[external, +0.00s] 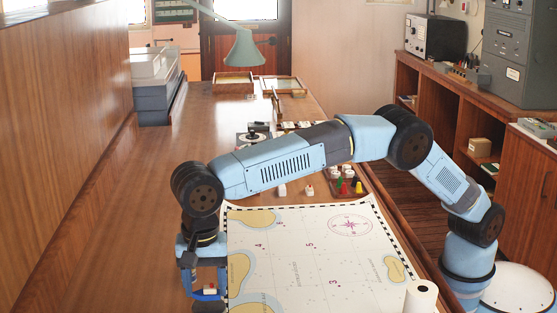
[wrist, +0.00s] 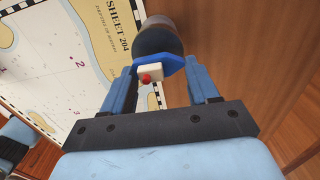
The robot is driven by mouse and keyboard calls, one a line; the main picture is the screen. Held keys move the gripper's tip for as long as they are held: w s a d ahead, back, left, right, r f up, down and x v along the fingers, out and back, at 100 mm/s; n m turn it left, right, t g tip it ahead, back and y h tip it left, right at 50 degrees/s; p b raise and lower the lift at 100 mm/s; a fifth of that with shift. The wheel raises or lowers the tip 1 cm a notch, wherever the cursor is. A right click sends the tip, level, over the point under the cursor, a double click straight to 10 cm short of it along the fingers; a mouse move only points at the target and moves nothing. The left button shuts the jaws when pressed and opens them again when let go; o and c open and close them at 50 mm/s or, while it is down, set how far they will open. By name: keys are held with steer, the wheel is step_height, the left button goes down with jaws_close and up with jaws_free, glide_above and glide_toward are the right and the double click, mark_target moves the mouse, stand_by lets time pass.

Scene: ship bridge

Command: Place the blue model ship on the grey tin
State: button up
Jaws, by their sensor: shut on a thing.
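The blue model ship has a blue hull, a white cabin and a red funnel. It shows in the wrist view (wrist: 151,72) between my fingers, and low at the left in the external view (external: 209,292). My gripper (external: 207,289) is shut on the ship; its two fingers also show in the wrist view (wrist: 162,72). The grey tin (wrist: 158,38), a dark rounded shape, is just beyond the ship in the wrist view, partly hidden by it. I cannot tell whether ship and tin touch.
A sea chart (external: 308,255) lies to the right of my gripper, with a white roll (external: 421,296) at its corner. Small coloured pieces (external: 347,187) stand behind the chart. A wooden wall (external: 65,120) rises at the left. Bare tabletop (external: 135,225) lies between wall and gripper.

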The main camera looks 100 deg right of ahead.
mark_target(206, 286)
steer(key=shift+f, duration=1.15)
steer(key=o, duration=1)
steer(key=shift+r, duration=0.1)
step_height(206, 286, up, 12)
steer(key=shift+f, duration=0.1)
